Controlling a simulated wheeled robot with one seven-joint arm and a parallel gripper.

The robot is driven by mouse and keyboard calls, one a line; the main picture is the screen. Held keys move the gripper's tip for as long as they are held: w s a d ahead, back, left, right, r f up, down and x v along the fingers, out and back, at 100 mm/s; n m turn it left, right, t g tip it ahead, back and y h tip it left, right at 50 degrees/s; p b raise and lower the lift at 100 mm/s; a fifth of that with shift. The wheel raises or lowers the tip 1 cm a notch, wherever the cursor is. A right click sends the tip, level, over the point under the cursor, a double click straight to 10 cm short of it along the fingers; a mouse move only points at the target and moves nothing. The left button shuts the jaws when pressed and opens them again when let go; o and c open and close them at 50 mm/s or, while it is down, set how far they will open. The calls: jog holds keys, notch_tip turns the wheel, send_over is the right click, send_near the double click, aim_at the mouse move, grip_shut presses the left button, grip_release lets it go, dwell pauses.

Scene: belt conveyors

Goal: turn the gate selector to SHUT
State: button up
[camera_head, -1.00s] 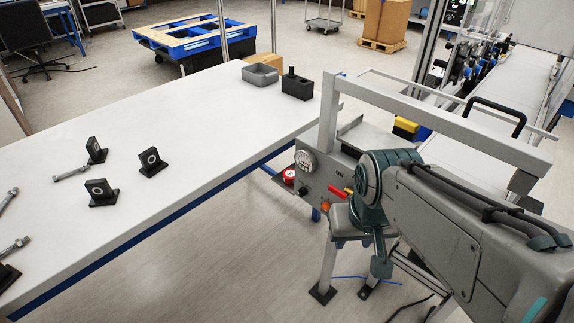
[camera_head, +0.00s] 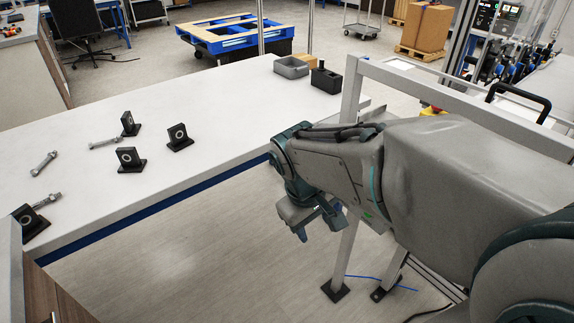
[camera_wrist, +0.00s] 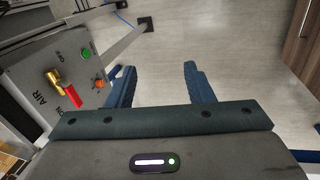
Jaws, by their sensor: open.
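A grey control panel (camera_wrist: 60,78) shows at the left of the wrist view, tilted in the picture. It bears a green button (camera_wrist: 86,52), an orange-red knob (camera_wrist: 99,84) and a brass valve with a red lever (camera_wrist: 73,96), near the letters AIR and ON. I cannot make out a gate selector or the word SHUT there. In the head view my arm hides the panel face. My gripper (camera_wrist: 158,70) is open and empty, with bare floor between its fingers, to the right of the panel and apart from it.
A white table (camera_head: 225,120) lies left of my arm, holding several black brackets, bolts, a grey bin (camera_head: 291,67) and a black block (camera_head: 326,78). A metal frame post (camera_head: 345,245) stands close beside my gripper. A wooden cabinet (camera_wrist: 303,35) shows at the wrist view's right.

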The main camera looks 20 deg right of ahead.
jog(key=w+d+f+n+g+h+b, duration=0.1)
jog(key=w+d+f+n+h+b, duration=0.45)
jog(key=f, duration=0.35)
jog(key=w+a+f+n+t+h+b, duration=0.25)
jog(key=w+f+n+h+b, duration=0.35)
jog(key=w, duration=0.5)
jog(key=w+a+f+n+t+h+b, duration=0.1)
jog(key=w+f+n+t+h+b, duration=0.25)
jog(key=w+f+n+b, duration=0.5)
jog(key=w+d+r+m, duration=0.1)
jog(key=w+d, duration=0.5)
jog(key=d, duration=0.7)
jog(key=shift+r, duration=0.7)
jog(key=c, duration=1)
